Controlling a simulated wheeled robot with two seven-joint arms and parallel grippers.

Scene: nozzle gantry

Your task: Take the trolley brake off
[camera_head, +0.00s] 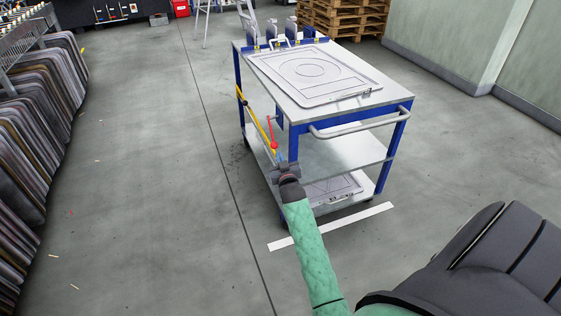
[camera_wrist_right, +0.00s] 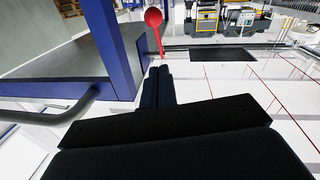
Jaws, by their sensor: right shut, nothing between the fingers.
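The trolley (camera_head: 391,150) has a blue frame, grey shelves and a grey push handle (camera_head: 360,125). A red lever with a round red knob (camera_head: 274,145) is on its left side, beside a yellow bar (camera_head: 258,123). In the right wrist view the red knob (camera_wrist_right: 153,18) stands just beyond the fingertips, with its thin red rod running down behind them. My right gripper (camera_head: 280,160) is shut and empty close to the knob; its fingers (camera_wrist_right: 159,70) are together in the wrist view. I cannot tell whether they touch the lever. My left gripper is out of view.
Flat panels (camera_head: 315,73) lie on the trolley's top and lower shelf. A white line (camera_head: 330,227) marks the floor in front. A rack of upright sheets (camera_head: 35,150) stands at left, pallets (camera_head: 345,18) at the back. The floor left of the trolley is clear.

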